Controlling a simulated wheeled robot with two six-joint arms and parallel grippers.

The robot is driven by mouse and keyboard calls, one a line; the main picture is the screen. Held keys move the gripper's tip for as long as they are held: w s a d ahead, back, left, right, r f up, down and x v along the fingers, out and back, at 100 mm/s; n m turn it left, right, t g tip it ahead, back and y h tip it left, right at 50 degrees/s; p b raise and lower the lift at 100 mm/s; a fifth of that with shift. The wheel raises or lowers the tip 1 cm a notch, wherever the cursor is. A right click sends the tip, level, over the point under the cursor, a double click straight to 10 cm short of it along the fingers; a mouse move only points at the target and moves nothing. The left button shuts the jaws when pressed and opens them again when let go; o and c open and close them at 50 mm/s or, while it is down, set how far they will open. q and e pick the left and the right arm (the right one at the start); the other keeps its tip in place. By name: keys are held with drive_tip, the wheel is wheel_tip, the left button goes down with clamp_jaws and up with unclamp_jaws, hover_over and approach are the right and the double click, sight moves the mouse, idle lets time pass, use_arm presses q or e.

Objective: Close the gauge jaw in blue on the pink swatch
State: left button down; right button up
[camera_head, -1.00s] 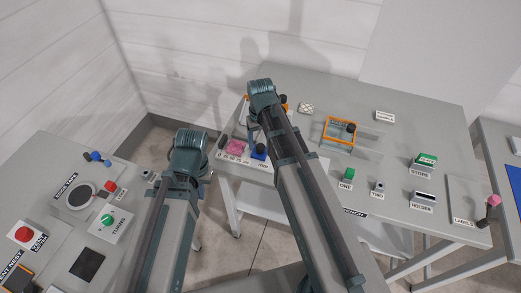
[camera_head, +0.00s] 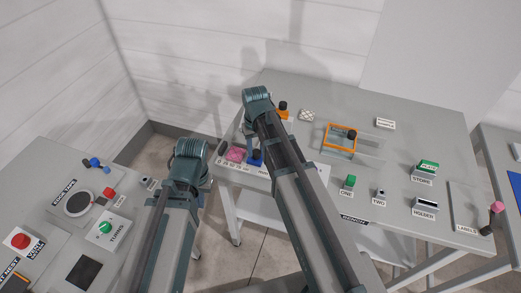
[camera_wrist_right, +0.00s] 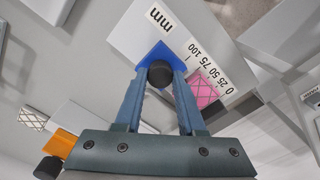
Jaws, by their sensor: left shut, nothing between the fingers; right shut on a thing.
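The blue gauge jaw (camera_wrist_right: 150,56) has a black knob (camera_wrist_right: 160,76) on top. My right gripper (camera_wrist_right: 160,73) is shut on this knob, one finger on each side. The pink swatch (camera_wrist_right: 203,90), with a crossed line pattern, lies just right of the jaw by the white mm scale (camera_wrist_right: 207,63). A finger covers part of the space between jaw and swatch, so I cannot tell whether they touch. In the head view the swatch (camera_head: 235,154) lies left of the blue jaw (camera_head: 254,160). My left gripper (camera_head: 201,199) hangs low, mostly hidden by its arm, away from the gauge.
An orange block with a black knob (camera_head: 282,113) and a patterned white swatch (camera_head: 306,115) lie behind the gauge. An orange frame (camera_head: 341,137) stands mid-bench. Green and dark blocks stand at the right. A side table (camera_head: 128,178) with buttons stands left, across a floor gap.

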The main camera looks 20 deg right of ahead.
sight(247, 157)
drive_tip(key=w+a, duration=0.2)
drive_tip(key=a, duration=0.1)
drive_tip(key=shift+w, duration=0.1)
drive_tip(key=o, duration=1)
wheel_tip(247, 157, up, 14)
drive_tip(key=p, duration=1.3)
drive_tip(key=shift+f+p, duration=0.1)
drive_tip(key=shift+p, duration=0.3)
drive_tip(key=s+a+f+n+b, duration=0.1)
drive_tip(key=s+a, duration=0.1)
drive_tip(key=s, duration=0.3)
drive_tip(key=s+a+f+n+b, duration=0.1)
drive_tip(key=s+a+f+b, duration=0.1)
drive_tip(key=s, duration=0.4)
drive_tip(key=s+a+f+n+h+b, duration=0.1)
drive_tip(key=s+a+f+b, duration=0.1)
drive_tip(key=s, duration=0.4)
drive_tip(key=shift+s+a+f, duration=0.1)
drive_tip(key=shift+s+f, duration=0.05)
drive_tip(key=shift+s, duration=0.1)
